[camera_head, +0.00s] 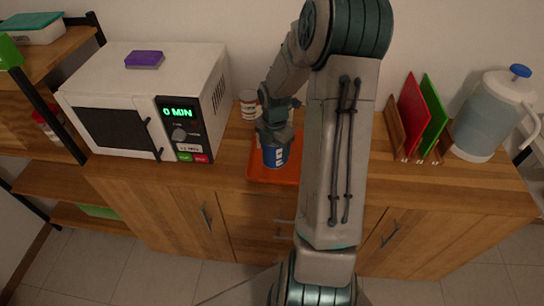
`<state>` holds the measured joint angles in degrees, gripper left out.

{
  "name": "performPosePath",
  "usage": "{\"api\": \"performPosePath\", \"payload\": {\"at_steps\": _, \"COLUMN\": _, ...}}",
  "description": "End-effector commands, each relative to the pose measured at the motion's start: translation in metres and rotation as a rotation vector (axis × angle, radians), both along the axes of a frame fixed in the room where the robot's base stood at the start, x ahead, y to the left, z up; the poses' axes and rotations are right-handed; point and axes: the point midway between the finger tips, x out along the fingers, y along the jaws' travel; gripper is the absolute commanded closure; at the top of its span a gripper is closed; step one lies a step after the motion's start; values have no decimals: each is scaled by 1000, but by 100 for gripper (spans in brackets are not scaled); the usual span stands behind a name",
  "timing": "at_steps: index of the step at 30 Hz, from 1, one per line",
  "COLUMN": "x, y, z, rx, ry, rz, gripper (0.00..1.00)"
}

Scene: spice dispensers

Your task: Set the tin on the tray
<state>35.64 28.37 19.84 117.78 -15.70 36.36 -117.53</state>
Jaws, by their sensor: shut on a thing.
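A blue tin (273,156) with a white label is at the centre of the view, at the orange tray (262,178) on the wooden cabinet top. My gripper (275,137) is above the tin and shut on its upper part, which the gripper hides. The tin looks upright. It overlaps the tray in the picture, but I cannot tell whether its base touches the tray. My arm hides the right part of the tray.
A white microwave (146,100) with a purple box on top stands left. Red and green boards (422,115) in a rack and a clear pitcher (490,115) stand right.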

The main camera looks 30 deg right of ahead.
Motion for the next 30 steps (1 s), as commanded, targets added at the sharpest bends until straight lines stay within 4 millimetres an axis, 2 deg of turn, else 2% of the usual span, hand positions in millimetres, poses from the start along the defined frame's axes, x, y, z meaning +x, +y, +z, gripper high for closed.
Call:
{"api": "performPosePath", "payload": {"at_steps": 5, "x": 7, "y": 7, "z": -7, "rx": -1, "ry": -2, "rz": 0, "gripper": 70}}
{"api": "performPosePath", "payload": {"at_steps": 15, "x": 7, "y": 7, "z": -44, "rx": -1, "ry": 0, "rz": 0, "gripper": 70}}
{"api": "performPosePath", "payload": {"at_steps": 27, "x": 7, "y": 6, "z": -50, "rx": -1, "ry": -1, "rz": -1, "gripper": 70}}
{"api": "performPosePath", "payload": {"at_steps": 28, "x": 7, "y": 6, "z": -49, "rx": -1, "ry": 0, "rz": -1, "gripper": 27}}
{"api": "performPosePath", "payload": {"at_steps": 30, "x": 7, "y": 6, "z": -49, "rx": -1, "ry": 0, "rz": -1, "gripper": 11}}
